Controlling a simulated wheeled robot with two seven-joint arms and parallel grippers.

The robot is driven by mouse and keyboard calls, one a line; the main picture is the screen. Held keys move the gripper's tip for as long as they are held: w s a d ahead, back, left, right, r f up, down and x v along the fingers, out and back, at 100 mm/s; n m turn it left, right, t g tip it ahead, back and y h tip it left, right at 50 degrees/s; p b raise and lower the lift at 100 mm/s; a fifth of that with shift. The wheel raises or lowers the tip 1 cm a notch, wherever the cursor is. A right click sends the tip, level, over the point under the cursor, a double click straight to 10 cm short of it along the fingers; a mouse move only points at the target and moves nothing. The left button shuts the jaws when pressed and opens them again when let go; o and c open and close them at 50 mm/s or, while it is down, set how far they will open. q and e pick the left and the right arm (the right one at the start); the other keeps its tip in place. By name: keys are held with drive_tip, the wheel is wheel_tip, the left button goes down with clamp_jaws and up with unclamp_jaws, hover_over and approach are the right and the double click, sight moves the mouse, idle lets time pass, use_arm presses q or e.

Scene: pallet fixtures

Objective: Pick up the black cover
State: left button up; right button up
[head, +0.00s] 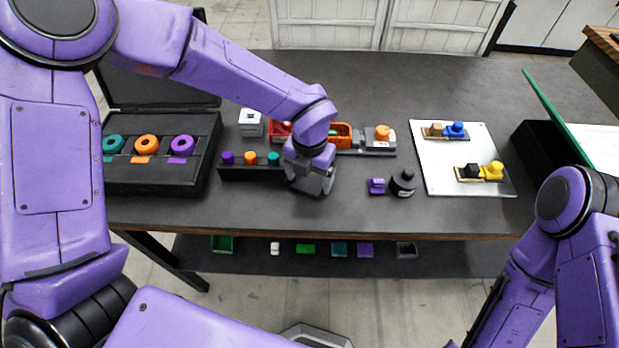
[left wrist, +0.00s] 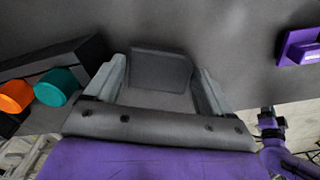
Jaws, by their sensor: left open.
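The black cover (left wrist: 160,67) is a dark, flat, roughly rectangular piece on the grey table, in the left wrist view. It lies between and just beyond the two fingers of my left gripper (left wrist: 160,80), with a gap on each side. In the head view the cover (head: 313,184) is mostly hidden under my left gripper (head: 309,179), which points down over the table's middle. The left gripper is open and holds nothing. My right arm enters at the lower right of the head view, and its gripper does not show.
A black rack with coloured pegs (head: 240,173) stands close to the left of the gripper. A purple block (head: 376,185) and a black round weight (head: 403,184) stand to the right. An orange bin (head: 341,134) is behind. A white board (head: 445,180) lies further right.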

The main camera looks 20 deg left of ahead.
use_arm(q)
drive_tip(key=shift+d+f, duration=0.1)
drive_tip(key=shift+f, duration=0.2)
drive_tip(key=shift+s, duration=0.25)
drive_tip(key=c, duration=0.7)
